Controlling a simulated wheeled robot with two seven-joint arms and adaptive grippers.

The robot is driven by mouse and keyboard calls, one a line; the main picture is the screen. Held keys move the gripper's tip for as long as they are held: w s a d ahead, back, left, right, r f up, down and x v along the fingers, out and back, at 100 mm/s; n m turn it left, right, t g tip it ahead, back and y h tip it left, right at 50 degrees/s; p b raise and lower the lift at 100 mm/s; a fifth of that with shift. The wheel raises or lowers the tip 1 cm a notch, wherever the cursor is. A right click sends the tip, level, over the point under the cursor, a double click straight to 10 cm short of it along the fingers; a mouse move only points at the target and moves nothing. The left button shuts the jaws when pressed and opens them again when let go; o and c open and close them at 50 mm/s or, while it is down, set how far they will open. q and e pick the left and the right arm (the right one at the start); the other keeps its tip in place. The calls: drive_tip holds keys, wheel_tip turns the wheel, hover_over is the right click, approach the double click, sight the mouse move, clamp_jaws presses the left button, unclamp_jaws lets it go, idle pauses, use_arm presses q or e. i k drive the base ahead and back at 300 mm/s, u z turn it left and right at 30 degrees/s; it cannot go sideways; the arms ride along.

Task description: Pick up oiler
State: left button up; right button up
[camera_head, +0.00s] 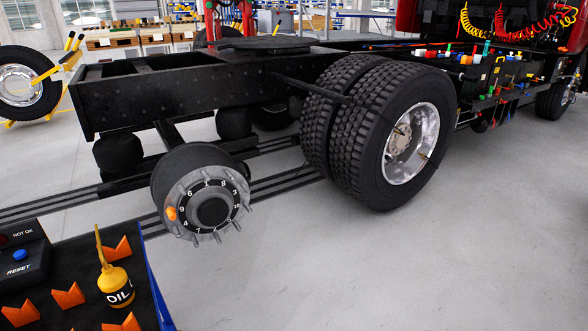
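The oiler (115,284) is a yellow can with a black band reading "OIL" and a long thin yellow spout pointing up. It stands upright on the dark top of a blue-edged cart (153,283) at the lower left. No gripper touches it. Neither of my grippers is in view.
Orange holders (69,296) surround the oiler, and a control box (22,252) with a blue RESET button sits left of it. Behind are the truck's numbered wheel hub (211,207), double tires (388,137) and floor rails (285,186). The floor (400,270) at right is clear.

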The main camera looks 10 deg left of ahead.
sight(114, 282)
drive_tip(key=z, duration=0.3)
drive_tip(key=i, duration=0.75)
drive_tip(key=u, duration=0.5)
drive_tip(key=i, duration=0.9)
drive_tip(key=u, duration=0.75)
